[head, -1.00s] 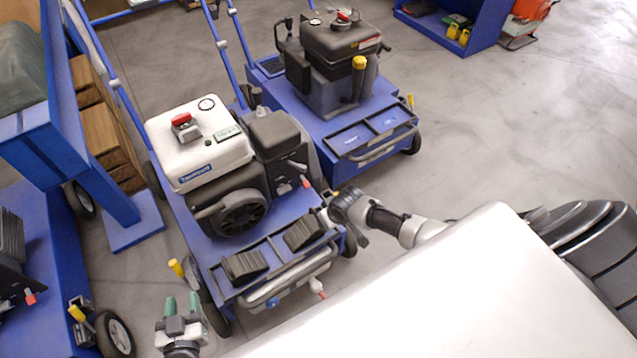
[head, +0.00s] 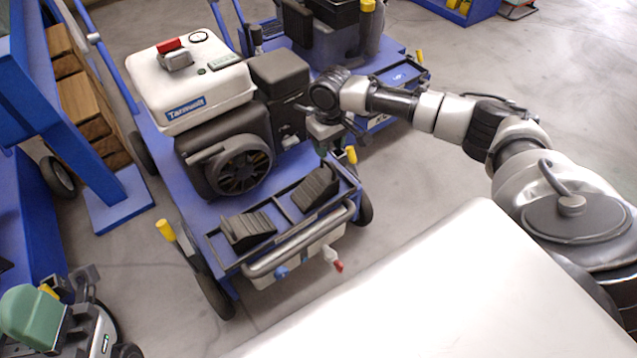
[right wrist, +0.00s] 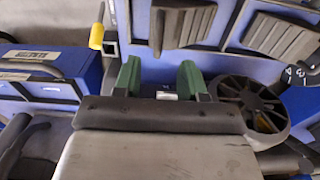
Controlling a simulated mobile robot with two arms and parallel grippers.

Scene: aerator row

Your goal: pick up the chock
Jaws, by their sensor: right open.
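Two dark ribbed wedge chocks lie in the black-framed tray on the front deck of the nearer blue machine. In the head view they are the left chock (head: 248,228) and the right chock (head: 315,188). In the right wrist view the right chock (right wrist: 182,22) is at the top middle and the other chock (right wrist: 278,38) at the top right. My right gripper (right wrist: 160,80) is open and empty, its green fingers apart, beside the engine and short of the tray. My left gripper (head: 40,315) is at the bottom left, away from the chocks; its finger gap is unclear.
A white-topped engine with a fan (head: 240,165) stands behind the tray. A metal bar (head: 300,240) runs along the tray's front. Yellow-capped levers (head: 166,230) stand at its sides. A second blue machine (head: 395,75) is behind. Grey floor is open to the right.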

